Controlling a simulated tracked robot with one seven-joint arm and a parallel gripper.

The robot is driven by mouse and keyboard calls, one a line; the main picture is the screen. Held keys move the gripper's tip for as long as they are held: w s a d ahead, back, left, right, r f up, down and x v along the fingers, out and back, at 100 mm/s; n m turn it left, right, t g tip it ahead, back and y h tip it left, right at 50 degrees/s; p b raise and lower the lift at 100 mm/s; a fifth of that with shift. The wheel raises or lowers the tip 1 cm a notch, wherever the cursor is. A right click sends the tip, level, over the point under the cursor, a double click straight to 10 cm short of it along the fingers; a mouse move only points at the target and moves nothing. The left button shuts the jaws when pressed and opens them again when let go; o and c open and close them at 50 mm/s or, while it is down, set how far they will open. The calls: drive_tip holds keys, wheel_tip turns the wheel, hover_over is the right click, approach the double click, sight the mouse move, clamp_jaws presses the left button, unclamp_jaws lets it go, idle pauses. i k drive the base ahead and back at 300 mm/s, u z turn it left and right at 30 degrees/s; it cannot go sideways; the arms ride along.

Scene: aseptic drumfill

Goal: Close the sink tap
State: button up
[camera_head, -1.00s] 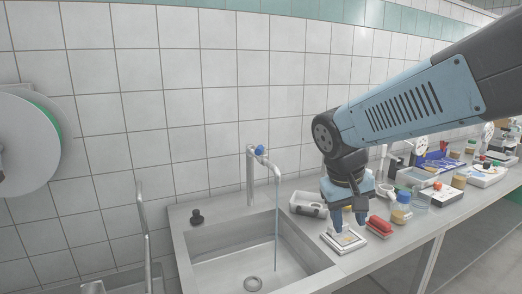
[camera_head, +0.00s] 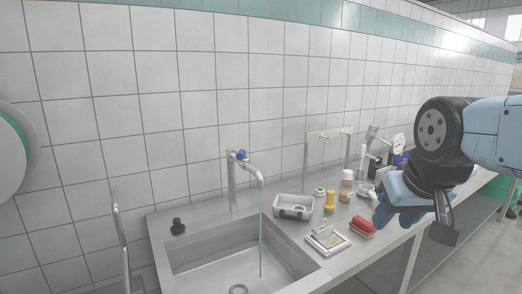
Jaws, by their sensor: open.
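The sink tap (camera_head: 245,172) is a grey pipe rising behind the sink, with a spout bending forward and down. Its blue handle (camera_head: 241,155) sits at the top of the pipe. A thin stream of water (camera_head: 260,235) runs from the spout into the steel sink (camera_head: 158,236). My gripper (camera_head: 381,222) is at the right, pointing down over the counter's front edge, well apart from the tap. It looks empty, and its fingers are partly hidden behind its blue body.
A tiled wall is close behind the tap.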

sight(240, 156)
drive_tip(key=z, duration=0.05)
drive_tip(key=k, duration=0.95)
drive_tip(key=u, duration=0.6)
drive_tip(key=i, duration=1)
